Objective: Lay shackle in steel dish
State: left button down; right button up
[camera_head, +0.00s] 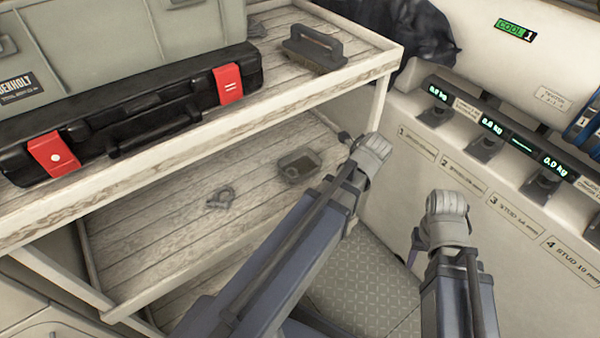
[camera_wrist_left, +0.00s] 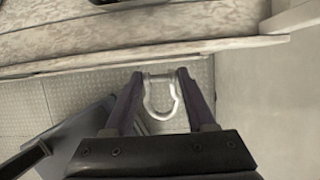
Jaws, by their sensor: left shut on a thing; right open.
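My left gripper (camera_wrist_left: 160,74) is shut on a pale metal shackle (camera_wrist_left: 161,100). The shackle hangs between the fingertips, its bow toward the wrist, above the ridged floor and beside a wooden shelf edge. In the head view my left arm hides the held shackle. A small grey rectangular dish (camera_head: 299,166), which looks like the steel dish, lies on the lower wooden shelf, left of my left wrist. My right gripper (camera_head: 414,241) is open, mostly hidden by its own arm, and away from the shelf over the floor.
A small grey metal piece (camera_head: 220,197) lies on the lower shelf (camera_head: 150,240). The upper shelf carries a black toolbox (camera_head: 140,112) with red latches and a dark handled block (camera_head: 314,48). Hanging scales (camera_head: 491,126) line the right wall. Patterned floor (camera_head: 360,285) shows between my arms.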

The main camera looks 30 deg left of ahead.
pick_arm(q)
send_over(301, 159)
jog(key=d, duration=0.1)
jog(key=shift+s, duration=0.3)
jog(key=shift+d+f+b, duration=0.1)
jog(key=shift+f+b, duration=1.6)
jog(key=shift+b, duration=0.05)
jog(key=shift+f, duration=0.1)
jog(key=shift+f, duration=0.15)
jog(key=shift+c, duration=1.1)
grip_release()
jog(key=shift+d+r+p, duration=0.1)
jog(key=shift+r+p, duration=0.35)
jog(key=shift+r, duration=0.25)
jog(key=p+v, duration=0.4)
jog(key=v, duration=0.1)
jog(key=shift+s+d+f, duration=0.1)
jog(key=shift+s+d, duration=0.1)
jog(key=s+d, duration=0.4)
jog(key=d, duration=0.6)
jog(key=shift+d+f, duration=0.25)
jog(key=shift+f, duration=0.1)
